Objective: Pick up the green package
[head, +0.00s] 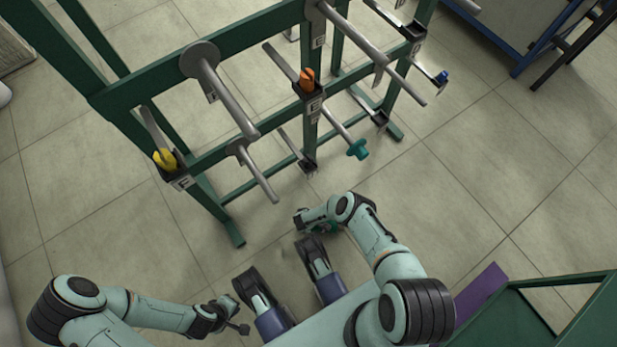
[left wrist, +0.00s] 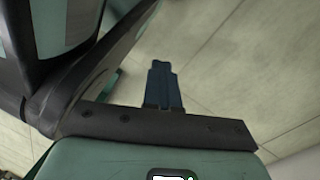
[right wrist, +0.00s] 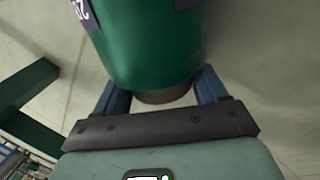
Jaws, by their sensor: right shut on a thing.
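The green package (right wrist: 150,45) is a dark green, rounded body with purple labels and a brown core end, filling the top middle of the right wrist view. My right gripper (right wrist: 162,82) is shut on it, with one blue finger on each side of its lower end. In the head view the left gripper (head: 240,326) is low at the left of my base.
A green rack (head: 145,77) with long grey spindles (head: 228,95) stands ahead. It carries yellow (head: 164,159), orange (head: 307,80), blue (head: 442,77) and teal (head: 357,149) pieces. A green frame (head: 555,281) with a purple panel (head: 480,288) is at lower right.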

